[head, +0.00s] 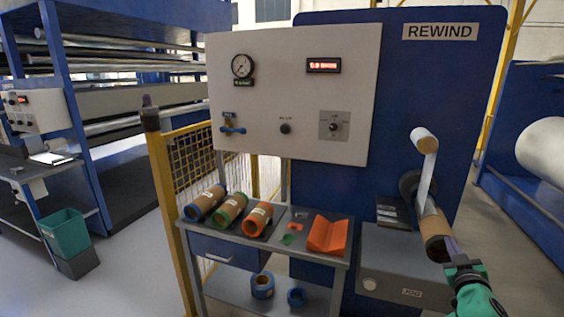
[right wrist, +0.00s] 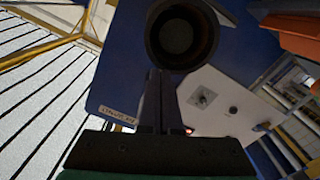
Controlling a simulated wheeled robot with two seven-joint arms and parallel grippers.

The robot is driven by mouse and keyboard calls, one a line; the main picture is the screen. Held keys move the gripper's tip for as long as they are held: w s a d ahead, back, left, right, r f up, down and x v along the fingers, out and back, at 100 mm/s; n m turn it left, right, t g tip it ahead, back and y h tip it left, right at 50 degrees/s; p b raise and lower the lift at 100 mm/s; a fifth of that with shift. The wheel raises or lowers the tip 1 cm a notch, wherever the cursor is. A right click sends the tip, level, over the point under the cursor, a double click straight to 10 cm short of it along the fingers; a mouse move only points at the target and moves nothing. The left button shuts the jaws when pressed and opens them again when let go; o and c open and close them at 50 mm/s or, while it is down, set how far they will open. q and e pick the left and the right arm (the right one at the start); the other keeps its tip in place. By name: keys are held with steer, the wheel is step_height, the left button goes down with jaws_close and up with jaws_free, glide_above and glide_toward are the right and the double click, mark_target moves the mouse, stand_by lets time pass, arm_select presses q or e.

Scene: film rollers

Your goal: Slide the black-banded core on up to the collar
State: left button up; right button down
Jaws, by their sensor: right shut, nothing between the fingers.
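The cardboard-brown core (head: 432,222) sits on the shaft of the rewind stand at the right of the head view, with a dark band at its near end. The dark round collar (head: 409,184) is behind it, at the panel; the white film strip partly hides the space between them, so I cannot tell whether they touch. My right gripper (head: 452,250) is at the near end of the core, shut and empty. In the right wrist view, the shut fingers (right wrist: 155,85) point at the lower rim of the core's round open end (right wrist: 181,35); contact is unclear. My left gripper is out of view.
A white film strip (head: 426,176) hangs from a roller (head: 424,140) beside the core. A grey bench (head: 270,237) on the left holds blue-, green- and orange-ended cores and an orange cradle (head: 328,235). A grey box with a knob (head: 385,280) stands below the shaft.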

mark_target(447, 234)
steer(key=shift+w, duration=0.2)
steer(key=shift+w+d, duration=0.2)
steer(key=shift+w, duration=0.15)
steer(key=shift+w+b, duration=0.2)
steer(key=shift+b, duration=0.15)
steer(key=shift+w+d, duration=0.15)
steer(key=shift+w, duration=0.25)
steer(key=shift+w+d+b, duration=0.1)
steer(key=shift+w+b, duration=0.05)
steer(key=shift+b, duration=0.15)
stand_by(0.3)
steer(key=shift+w+d, duration=0.15)
steer(key=shift+w, duration=0.25)
steer(key=shift+w+b, duration=0.15)
steer(key=shift+b, duration=0.15)
steer(key=shift+w+d, duration=0.15)
steer(key=shift+w, duration=0.2)
